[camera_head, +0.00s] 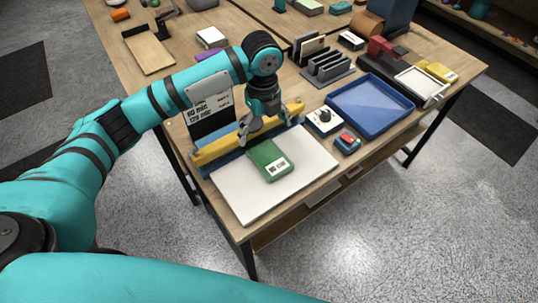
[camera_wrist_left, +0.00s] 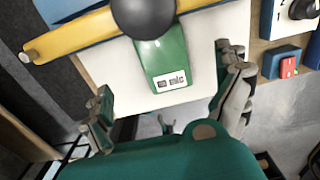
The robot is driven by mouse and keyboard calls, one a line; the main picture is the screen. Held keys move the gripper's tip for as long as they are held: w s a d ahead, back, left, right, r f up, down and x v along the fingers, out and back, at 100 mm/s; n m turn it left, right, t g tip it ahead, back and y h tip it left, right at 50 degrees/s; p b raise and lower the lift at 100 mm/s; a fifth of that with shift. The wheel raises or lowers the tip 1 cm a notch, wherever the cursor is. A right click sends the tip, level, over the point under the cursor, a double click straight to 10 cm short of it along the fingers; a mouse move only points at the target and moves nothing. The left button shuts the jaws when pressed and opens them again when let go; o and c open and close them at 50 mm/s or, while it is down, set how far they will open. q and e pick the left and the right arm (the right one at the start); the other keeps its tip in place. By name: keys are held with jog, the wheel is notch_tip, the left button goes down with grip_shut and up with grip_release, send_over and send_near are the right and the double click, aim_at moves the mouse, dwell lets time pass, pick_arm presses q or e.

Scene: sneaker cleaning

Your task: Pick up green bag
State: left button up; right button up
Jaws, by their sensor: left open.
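The green bag (camera_head: 269,160) is a flat green packet with a white label, lying on a white board (camera_head: 232,195) near the front of the table. In the left wrist view the bag (camera_wrist_left: 161,62) lies ahead, with its label toward the gripper. My left gripper (camera_head: 264,134) is open above the board, just behind the bag in the head view. In the wrist view its fingers (camera_wrist_left: 168,102) are spread wide, one on each side of the bag's line, with nothing between them. My right gripper does not show.
A yellow bar (camera_head: 215,148) on a blue base runs along the board's back edge. A white dial box (camera_head: 322,120), a small blue box with a red top (camera_head: 347,143) and a blue tray (camera_head: 370,104) stand to the right. A black-and-white sign (camera_head: 199,112) stands behind.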

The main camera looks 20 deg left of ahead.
aim_at(265, 151)
pick_arm(q)
jog(key=f, duration=0.3)
jog(key=shift+w+f, duration=0.2)
jog(key=shift+f+p, duration=0.3)
jog(key=shift+f, duration=0.55)
notch_tip(265, 151, down, 4)
jog(key=shift+f+p, duration=0.2)
jog(key=shift+p, duration=0.6)
jog(key=shift+f, duration=0.15)
jog(key=c, duration=1.1)
jog(key=shift+c, duration=0.2)
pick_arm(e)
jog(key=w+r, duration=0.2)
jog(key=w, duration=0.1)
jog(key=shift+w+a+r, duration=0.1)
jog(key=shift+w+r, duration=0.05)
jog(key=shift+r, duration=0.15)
pick_arm(q)
jog(key=shift+r, duration=0.2)
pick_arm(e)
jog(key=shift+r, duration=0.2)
